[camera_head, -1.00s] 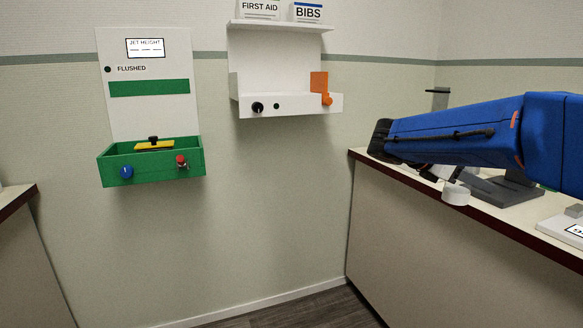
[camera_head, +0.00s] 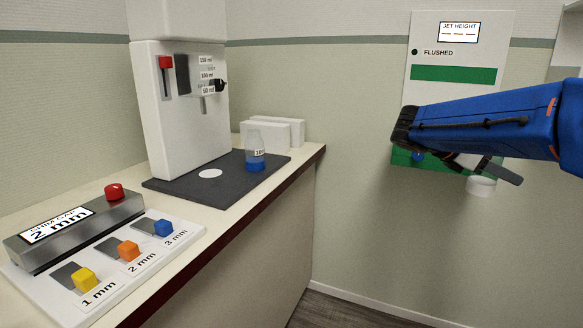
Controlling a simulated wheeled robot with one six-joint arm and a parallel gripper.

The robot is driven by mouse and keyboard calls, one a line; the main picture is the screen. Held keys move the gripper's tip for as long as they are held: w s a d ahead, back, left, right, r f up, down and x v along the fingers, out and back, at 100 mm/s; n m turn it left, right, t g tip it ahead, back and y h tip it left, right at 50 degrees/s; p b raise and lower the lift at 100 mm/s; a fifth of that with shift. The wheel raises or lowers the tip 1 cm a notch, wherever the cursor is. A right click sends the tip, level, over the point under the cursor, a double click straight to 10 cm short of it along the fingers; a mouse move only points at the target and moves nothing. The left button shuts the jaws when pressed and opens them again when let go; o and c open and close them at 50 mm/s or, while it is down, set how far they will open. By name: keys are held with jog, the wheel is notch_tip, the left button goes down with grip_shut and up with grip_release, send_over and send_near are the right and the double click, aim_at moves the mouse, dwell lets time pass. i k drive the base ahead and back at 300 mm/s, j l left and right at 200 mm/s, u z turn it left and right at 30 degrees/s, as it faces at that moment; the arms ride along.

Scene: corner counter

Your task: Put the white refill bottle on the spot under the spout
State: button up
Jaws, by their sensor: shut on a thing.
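My gripper (camera_head: 480,171) is at the right, in front of the wall, shut on a white thing. The lower end of that white refill bottle (camera_head: 482,186) shows below the fingers; its upper part is hidden by the gripper and arm. The white dispenser (camera_head: 185,125) stands on the left counter. Its small grey spout (camera_head: 204,104) is on the front. A white round spot (camera_head: 210,173) lies bare on the dark mat (camera_head: 190,190) below the spout. My gripper is well to the right of the spot, apart from the counter.
A clear bottle with blue liquid (camera_head: 254,152) stands on the mat right of the spot. White blocks (camera_head: 280,132) stand behind it. A shim gap device (camera_head: 75,230) with yellow, orange and blue cubes is at the front left. A green and white wall unit (camera_head: 455,75) is behind my arm.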

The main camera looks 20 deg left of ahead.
aim_at(210, 173)
jog(key=i+l+u, duration=0.15)
jog(key=u, duration=0.3)
jog(key=i+l+u, duration=0.25)
jog(key=u, duration=0.2)
jog(key=i+l+u, duration=0.2)
jog(key=u, duration=0.25)
jog(key=i+l+u, duration=0.1)
jog(key=l+u, duration=0.75)
jog(key=i+l+u, duration=0.1)
jog(key=u, duration=0.15)
jog(key=l+u, duration=0.2)
jog(key=l, duration=0.15)
